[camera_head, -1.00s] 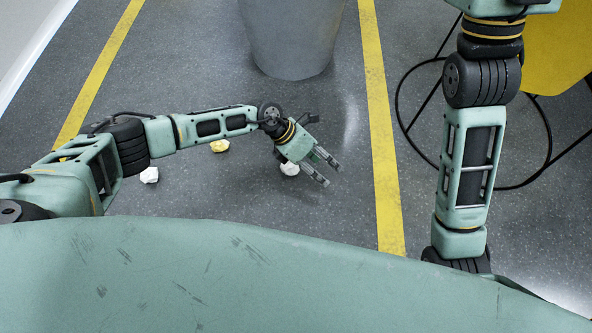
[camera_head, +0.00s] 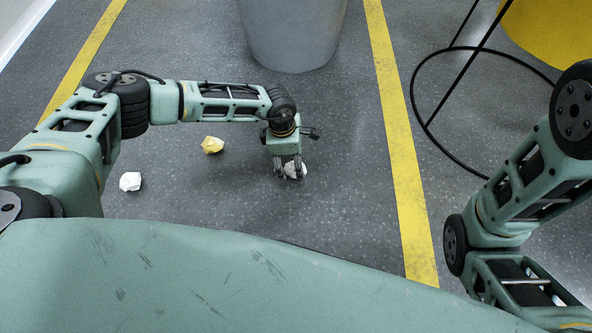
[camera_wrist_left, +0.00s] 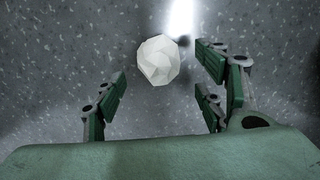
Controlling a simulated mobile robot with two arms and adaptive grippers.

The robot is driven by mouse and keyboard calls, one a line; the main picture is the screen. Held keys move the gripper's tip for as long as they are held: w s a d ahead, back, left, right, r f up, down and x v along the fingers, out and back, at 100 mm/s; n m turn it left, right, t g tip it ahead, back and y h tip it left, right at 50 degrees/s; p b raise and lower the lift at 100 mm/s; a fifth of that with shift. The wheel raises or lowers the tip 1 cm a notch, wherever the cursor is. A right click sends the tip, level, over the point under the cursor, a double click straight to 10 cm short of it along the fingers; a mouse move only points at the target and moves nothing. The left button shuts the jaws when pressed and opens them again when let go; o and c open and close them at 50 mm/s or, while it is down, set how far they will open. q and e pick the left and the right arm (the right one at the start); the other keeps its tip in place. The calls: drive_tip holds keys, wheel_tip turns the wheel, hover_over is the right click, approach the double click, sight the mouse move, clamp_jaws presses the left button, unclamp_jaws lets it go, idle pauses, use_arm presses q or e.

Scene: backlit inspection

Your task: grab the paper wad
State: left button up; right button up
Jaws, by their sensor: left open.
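A white paper wad (camera_head: 296,170) lies on the grey floor right at my left gripper (camera_head: 288,174), partly hidden behind its fingers in the head view. In the left wrist view the wad (camera_wrist_left: 158,60) shows whole, ahead of and between the open fingers of the left gripper (camera_wrist_left: 170,85), apart from them. A yellow wad (camera_head: 212,145) and another white wad (camera_head: 130,181) lie on the floor farther left. My right arm shows at the right edge, but its gripper is out of view.
A grey bin (camera_head: 292,40) stands beyond the left gripper. Yellow floor lines (camera_head: 400,150) run on both sides. A black wire frame (camera_head: 432,125) and a yellow object (camera_head: 550,35) are at upper right. Floor around the wads is clear.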

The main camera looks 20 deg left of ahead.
use_arm(q)
drive_tip(key=f+b, duration=0.3)
drive_tip(key=d+f+b, duration=0.1)
drive_tip(key=f, duration=0.1)
drive_tip(key=shift+w+b, duration=0.3)
drive_tip(key=shift+b, duration=0.1)
drive_tip(key=shift+r, duration=0.1)
drive_tip(key=shift+c, duration=0.4)
drive_tip(key=c, duration=0.8)
